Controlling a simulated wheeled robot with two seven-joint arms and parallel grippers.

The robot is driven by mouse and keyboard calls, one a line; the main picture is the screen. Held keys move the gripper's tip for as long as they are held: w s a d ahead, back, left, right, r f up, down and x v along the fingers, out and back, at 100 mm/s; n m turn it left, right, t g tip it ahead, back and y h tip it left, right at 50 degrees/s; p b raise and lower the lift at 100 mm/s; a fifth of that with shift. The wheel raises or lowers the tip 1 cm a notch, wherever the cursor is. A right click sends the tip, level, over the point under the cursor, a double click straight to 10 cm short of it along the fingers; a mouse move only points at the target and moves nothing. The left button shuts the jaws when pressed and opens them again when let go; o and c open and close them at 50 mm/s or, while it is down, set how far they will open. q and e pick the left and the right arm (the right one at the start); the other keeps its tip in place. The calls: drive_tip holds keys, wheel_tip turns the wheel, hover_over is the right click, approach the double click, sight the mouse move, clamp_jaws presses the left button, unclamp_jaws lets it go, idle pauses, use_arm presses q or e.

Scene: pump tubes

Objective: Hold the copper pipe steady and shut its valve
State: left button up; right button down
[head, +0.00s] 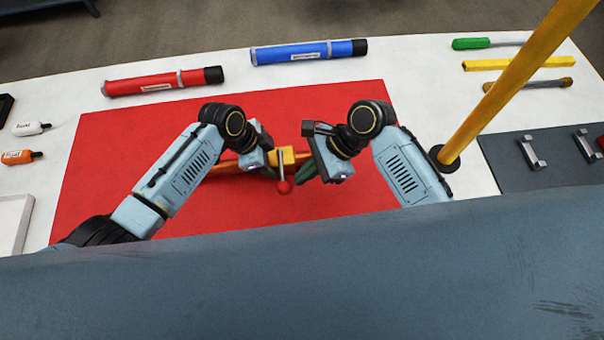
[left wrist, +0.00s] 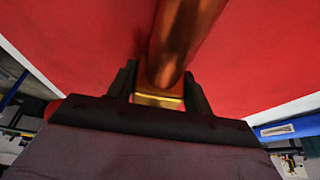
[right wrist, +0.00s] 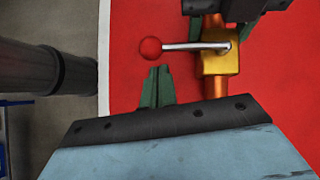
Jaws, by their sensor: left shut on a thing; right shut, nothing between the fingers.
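The copper pipe (head: 236,167) lies over the red mat, with a yellow-brass valve body (head: 291,157) on it. It also shows in the left wrist view (left wrist: 185,40). The valve's metal lever, tipped with a red ball (head: 284,187), stands out across the pipe in the right wrist view, where the ball (right wrist: 150,48) is at left.
The red mat (head: 110,190) lies on a white table. Red (head: 150,84) and blue (head: 305,52) tubes lie along its far side. A yellow post (head: 500,88) stands at right near a dark panel with handles (head: 500,150). Two small bottles lie at left.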

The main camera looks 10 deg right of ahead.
drive_tip(key=d+f+v, duration=0.1)
drive_tip(key=d+v, duration=0.1)
drive_tip(key=v, duration=1.1)
drive_tip(key=shift+w+f, duration=0.2)
drive_tip(key=shift+w, duration=0.15)
use_arm(q)
drive_tip(key=o, duration=1.5)
drive_tip(key=shift+o, duration=0.2)
drive_tip(key=shift+a+r, duration=0.1)
